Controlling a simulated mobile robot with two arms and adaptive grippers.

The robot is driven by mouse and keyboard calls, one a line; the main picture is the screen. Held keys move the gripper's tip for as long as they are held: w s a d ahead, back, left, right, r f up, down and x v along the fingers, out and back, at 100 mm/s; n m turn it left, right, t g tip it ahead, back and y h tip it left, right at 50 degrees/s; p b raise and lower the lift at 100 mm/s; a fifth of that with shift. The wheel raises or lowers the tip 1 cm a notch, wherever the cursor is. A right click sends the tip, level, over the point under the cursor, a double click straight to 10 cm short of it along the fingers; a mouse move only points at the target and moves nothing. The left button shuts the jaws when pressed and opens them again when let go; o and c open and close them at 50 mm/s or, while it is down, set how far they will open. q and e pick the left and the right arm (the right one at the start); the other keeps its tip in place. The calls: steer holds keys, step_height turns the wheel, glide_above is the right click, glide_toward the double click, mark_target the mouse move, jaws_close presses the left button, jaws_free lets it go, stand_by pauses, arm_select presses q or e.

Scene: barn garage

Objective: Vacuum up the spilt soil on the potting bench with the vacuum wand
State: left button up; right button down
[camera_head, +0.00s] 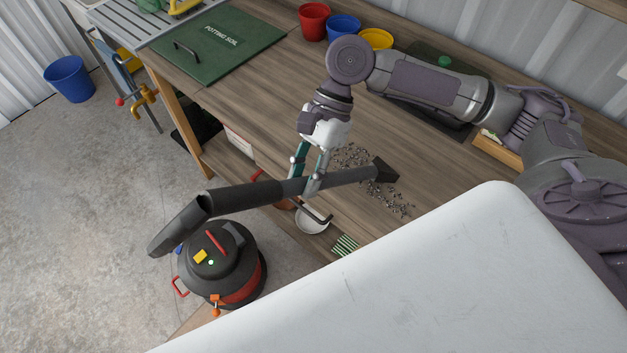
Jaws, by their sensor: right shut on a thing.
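My right gripper (305,180) is shut on the dark grey vacuum wand (252,195) at about its middle, over the front edge of the potting bench (230,110). The wand's nozzle (384,170) is at the right, over or on the spilt soil (398,203); I cannot tell if it touches the bench. Dark soil crumbs lie on both sides of the nozzle and wand. The wand's thick rear end hangs out to the left, past the bench edge. The black and red vacuum (228,262) stands below it on the left. My left gripper is not in view.
Red (313,21), blue (343,28) and yellow (376,39) pots stand at the back. A wooden tray (497,152) is at the right. A blue bucket (69,79) stands on the floor.

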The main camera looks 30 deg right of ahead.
mark_target(280, 194)
steer(key=shift+w+a+b, duration=1.8)
steer(key=shift+w+b, duration=1.8)
steer(key=shift+w, duration=0.7)
steer(key=s+a+p, duration=0.2)
steer(key=a+p, duration=0.3)
steer(key=p, duration=0.1)
steer(key=s+d+p, duration=0.1)
steer(key=s+p, duration=0.1)
steer(key=s+d+p, duration=0.1)
steer(key=s+p, duration=0.1)
steer(key=s, duration=0.1)
steer(key=s+d+p, duration=0.1)
steer(key=s+p, duration=0.1)
steer(key=p, duration=0.1)
steer(key=shift+s+d+r, duration=0.2)
steer(key=shift+s+d, duration=0.1)
steer(key=shift+s, duration=0.05)
steer(key=shift+s+d+p, duration=2.2)
steer(key=shift+s+p, duration=1.25)
steer(key=shift+s, duration=1.9)
step_height(280, 194, up, 7)
steer(key=shift+f, duration=0.2)
